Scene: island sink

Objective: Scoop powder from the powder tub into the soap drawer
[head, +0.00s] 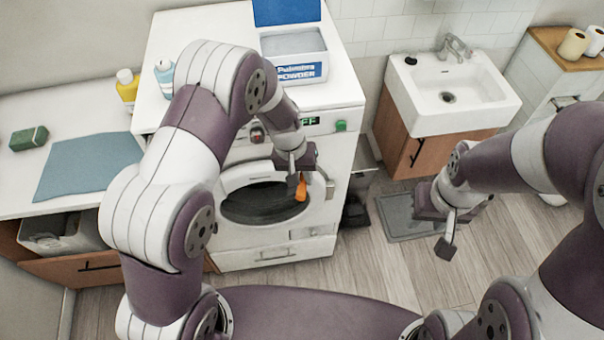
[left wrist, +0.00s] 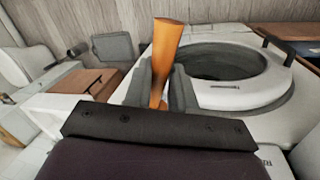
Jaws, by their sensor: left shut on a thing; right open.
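The powder tub (head: 294,68) is a white box with blue lettering and a raised blue lid, standing on top of the white washing machine (head: 345,84). My left gripper (head: 299,184) is shut on an orange scoop (head: 301,190), in front of the machine's round door. In the left wrist view the orange scoop (left wrist: 167,50) stands up between the two fingers. I cannot tell whether powder is in it. My right gripper (head: 450,228) is open and empty over the floor to the right. The soap drawer is hidden behind my left arm or cannot be made out.
A green sponge (head: 28,138) and blue cloth (head: 88,166) lie on the left counter. A sink (head: 455,92) stands at the right. A grey mat (head: 408,214) lies on open floor.

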